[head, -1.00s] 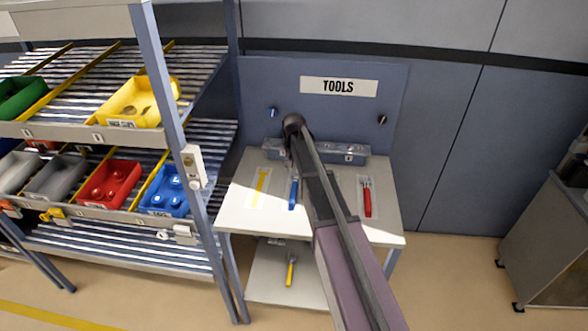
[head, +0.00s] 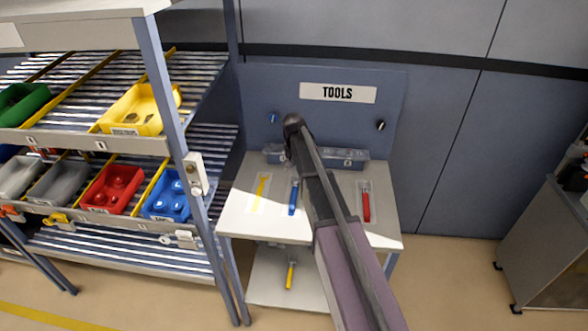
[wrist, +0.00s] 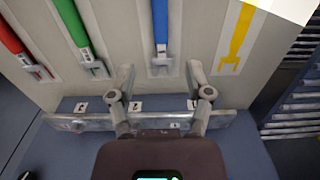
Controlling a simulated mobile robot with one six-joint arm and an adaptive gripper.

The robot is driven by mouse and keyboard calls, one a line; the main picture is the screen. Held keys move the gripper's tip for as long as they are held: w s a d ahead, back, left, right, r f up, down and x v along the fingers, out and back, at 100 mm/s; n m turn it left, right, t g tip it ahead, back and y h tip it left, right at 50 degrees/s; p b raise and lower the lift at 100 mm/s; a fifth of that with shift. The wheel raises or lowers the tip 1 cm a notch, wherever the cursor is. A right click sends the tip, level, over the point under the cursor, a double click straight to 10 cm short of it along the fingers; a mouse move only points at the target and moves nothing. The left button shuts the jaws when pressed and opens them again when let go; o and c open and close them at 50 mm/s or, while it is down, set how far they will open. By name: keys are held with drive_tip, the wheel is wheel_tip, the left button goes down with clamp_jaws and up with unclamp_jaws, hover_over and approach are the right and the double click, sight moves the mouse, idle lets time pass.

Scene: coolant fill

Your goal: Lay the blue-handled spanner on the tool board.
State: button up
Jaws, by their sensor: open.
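The blue-handled spanner (head: 293,198) lies on the pale tool board (head: 240,215), left of my arm in the head view. In the wrist view its blue handle (wrist: 160,22) points away from me and its grey head sits over a pale marked patch. My gripper (wrist: 160,74) is open, with one finger on each side of the spanner's head end and no visible contact. Its height above the board is hard to tell. In the head view my arm hides part of the board, and the gripper's fingers cannot be made out.
A red-handled spanner (wrist: 14,35) and a green-handled spanner (wrist: 78,35) lie beside the blue one. A yellow spanner outline (wrist: 238,38) is empty. A yellow-handled spanner (head: 290,275) lies on the lower shelf. A grey rail (wrist: 75,121) edges the board. A bin rack (head: 172,120) stands left.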

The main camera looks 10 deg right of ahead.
drive_tip(key=shift+s, duration=0.1)
drive_tip(key=s+n, duration=0.3)
drive_tip(key=s, duration=2.6)
drive_tip(key=shift+n, duration=0.3)
